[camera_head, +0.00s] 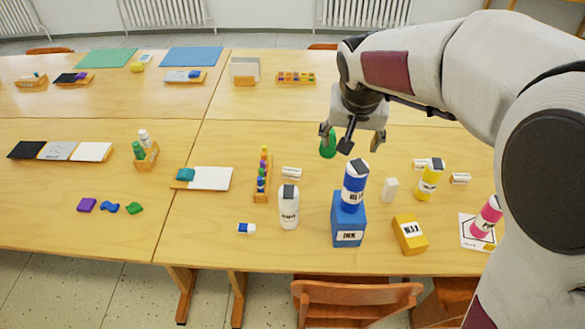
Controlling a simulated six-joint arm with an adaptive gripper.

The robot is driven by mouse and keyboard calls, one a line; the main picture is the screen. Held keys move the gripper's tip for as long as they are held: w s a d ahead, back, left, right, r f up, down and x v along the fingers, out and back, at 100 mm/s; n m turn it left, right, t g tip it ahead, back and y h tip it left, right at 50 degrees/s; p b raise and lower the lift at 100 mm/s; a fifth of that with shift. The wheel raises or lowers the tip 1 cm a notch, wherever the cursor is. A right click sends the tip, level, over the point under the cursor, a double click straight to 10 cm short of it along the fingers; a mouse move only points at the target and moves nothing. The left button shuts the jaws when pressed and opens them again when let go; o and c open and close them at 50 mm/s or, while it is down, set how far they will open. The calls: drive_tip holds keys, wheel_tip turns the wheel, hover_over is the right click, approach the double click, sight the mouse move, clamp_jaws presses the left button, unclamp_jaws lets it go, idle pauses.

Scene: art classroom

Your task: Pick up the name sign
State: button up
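No piece is clearly readable as the name sign. My gripper (336,147) points down above the table, up and to the right of the left-of-centre piece. Its two fingers are apart, with nothing visibly held between them. A green object (327,151) shows beside and partly behind the left finger.
A blue bottle (354,185) stands on a blue INK box (348,225), near and below my gripper. A white bottle (289,208), a yellow box (410,234), a yellow bottle (429,182) and a wooden rack (262,178) stand around. The table's far middle is mostly clear.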

drive_tip(key=w+a+f, duration=0.7)
drive_tip(key=w+f, duration=0.3)
drive_tip(key=f, duration=0.1)
approach(292, 171)
drive_tip(key=shift+f, duration=0.85)
drive_tip(key=shift+w+f, duration=0.1)
drive_tip(key=shift+f, duration=0.05)
drive_tip(key=shift+x, duration=1.1)
drive_tip(key=shift+w+f, duration=0.1)
drive_tip(key=shift+w+x, duration=0.15)
drive_tip(key=shift+x, duration=0.6)
drive_tip(key=shift+w+x, duration=0.2)
drive_tip(key=shift+x, duration=1.4)
